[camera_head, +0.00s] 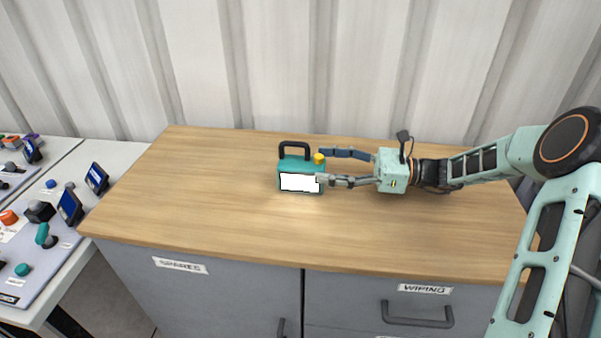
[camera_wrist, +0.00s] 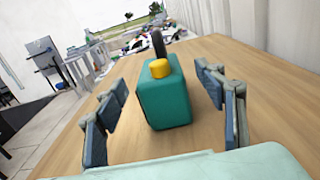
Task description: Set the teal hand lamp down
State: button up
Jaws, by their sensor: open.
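The teal hand lamp (camera_head: 290,164) stands upright on the wooden worktop (camera_head: 200,195). It has a black handle on top, a yellow knob and a bright white front panel. It also shows in the wrist view (camera_wrist: 165,100), between my fingers. My gripper (camera_head: 322,166) is open, to the right of the lamp, with its fingertips near the lamp's right end. In the wrist view, wood shows between the lamp and both fingers of my gripper (camera_wrist: 165,108).
The worktop is otherwise clear around the lamp. It sits on grey cabinets with labels "SPARES" (camera_head: 180,265) and "WIPING" (camera_head: 425,289). A corrugated wall (camera_head: 270,70) stands behind. A side bench at left holds a control panel (camera_head: 40,240) with switches and small screens.

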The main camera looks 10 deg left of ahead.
aim_at(302, 161)
jog(key=a, duration=0.6)
jog(key=shift+s+a, duration=0.1)
jog(key=shift+s, duration=0.15)
jog(key=shift+r, duration=0.15)
jog(key=c, duration=1.7)
